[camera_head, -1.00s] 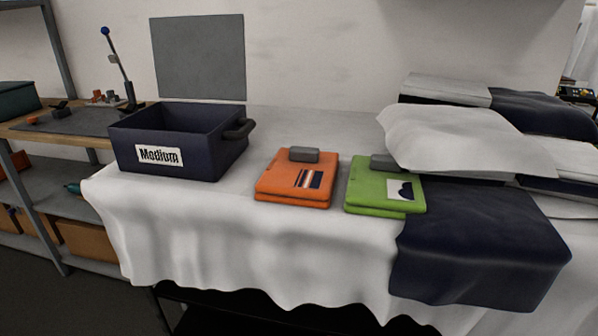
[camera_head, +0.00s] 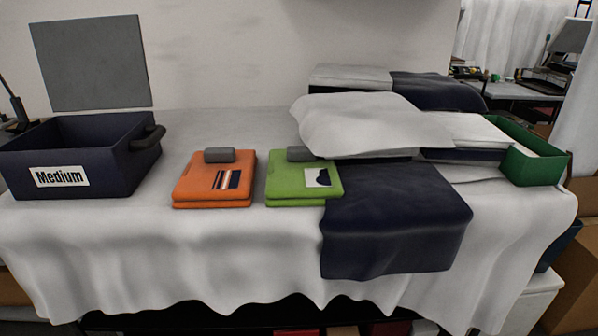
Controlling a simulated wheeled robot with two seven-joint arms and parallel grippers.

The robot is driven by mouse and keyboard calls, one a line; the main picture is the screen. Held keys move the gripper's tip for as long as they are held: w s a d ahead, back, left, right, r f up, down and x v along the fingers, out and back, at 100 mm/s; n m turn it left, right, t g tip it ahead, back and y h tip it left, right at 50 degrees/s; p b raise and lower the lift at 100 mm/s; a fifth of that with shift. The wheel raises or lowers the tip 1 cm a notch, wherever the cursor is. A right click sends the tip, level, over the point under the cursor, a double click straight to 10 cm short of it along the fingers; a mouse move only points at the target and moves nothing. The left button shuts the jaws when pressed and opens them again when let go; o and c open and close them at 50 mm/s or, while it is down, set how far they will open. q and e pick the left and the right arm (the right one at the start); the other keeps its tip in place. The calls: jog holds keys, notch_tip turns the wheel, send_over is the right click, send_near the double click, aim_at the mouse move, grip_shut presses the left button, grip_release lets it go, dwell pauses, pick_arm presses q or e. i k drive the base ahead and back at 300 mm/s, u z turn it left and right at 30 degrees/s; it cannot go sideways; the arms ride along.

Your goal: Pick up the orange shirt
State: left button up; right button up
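The orange shirt (camera_head: 201,185) lies folded flat on the white-covered table (camera_head: 170,240), left of the middle of the view. It has a striped print on its front right part. A small grey block (camera_head: 219,155) sits at its back edge. Neither of my grippers shows in the head view.
A folded green shirt (camera_head: 290,184) with a grey block lies just right of the orange one. A dark bin labelled Medium (camera_head: 115,172) stands to the left. Draped dark cloth (camera_head: 395,215) and white cloth (camera_head: 360,122) cover the right side. A green box (camera_head: 535,168) stands far right.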

aim_at(223, 178)
jog(key=u, duration=2.1)
jog(key=i, duration=1.95)
jog(key=z, duration=1.45)
